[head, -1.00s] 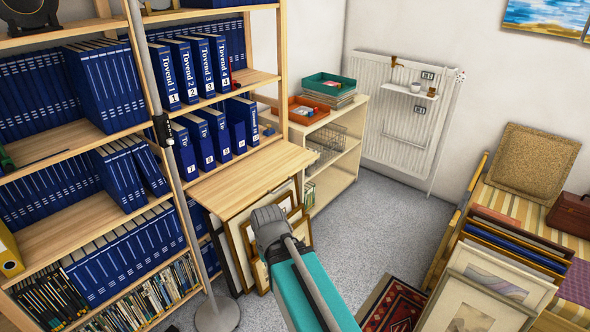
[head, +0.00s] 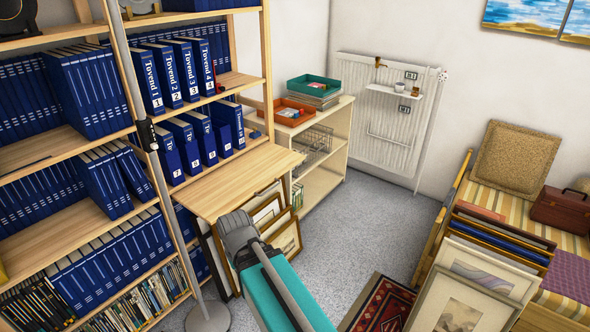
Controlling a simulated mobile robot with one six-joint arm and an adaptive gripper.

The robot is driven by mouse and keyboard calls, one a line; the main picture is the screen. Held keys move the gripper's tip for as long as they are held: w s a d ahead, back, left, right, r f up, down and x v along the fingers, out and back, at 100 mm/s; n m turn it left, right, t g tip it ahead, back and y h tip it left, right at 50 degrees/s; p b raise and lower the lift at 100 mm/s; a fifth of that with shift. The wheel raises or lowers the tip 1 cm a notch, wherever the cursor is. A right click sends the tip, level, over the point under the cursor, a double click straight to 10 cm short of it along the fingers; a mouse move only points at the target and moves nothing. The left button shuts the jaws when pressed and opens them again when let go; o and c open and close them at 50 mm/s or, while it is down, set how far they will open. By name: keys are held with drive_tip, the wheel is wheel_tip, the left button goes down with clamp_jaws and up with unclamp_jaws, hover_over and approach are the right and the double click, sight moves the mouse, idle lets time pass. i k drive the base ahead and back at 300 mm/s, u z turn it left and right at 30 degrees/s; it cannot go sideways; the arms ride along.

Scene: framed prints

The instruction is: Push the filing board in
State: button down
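The filing board (head: 238,182) is a flat, light wood panel that sticks out from the shelf unit, below the row of blue Tovend binders. Its front edge runs from lower left to upper right in the head view. My gripper (head: 236,226) is dark grey, at the end of my teal and grey arm. It shows just below the left part of the board's front edge. I cannot tell whether it touches the board. Its fingertips point away from the camera and are mostly hidden, so their opening does not show.
Framed prints (head: 286,240) lean under the board. A floor stand's pole (head: 150,140) rises in front of the shelves at left. A low shelf (head: 322,180) with trays stands behind the board. More frames lean on a striped bench (head: 540,202) at right. Grey carpet lies between.

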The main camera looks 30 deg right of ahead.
sight(216, 194)
drive_tip(key=u, duration=0.05)
drive_tip(key=i, duration=1)
drive_tip(key=z, duration=0.05)
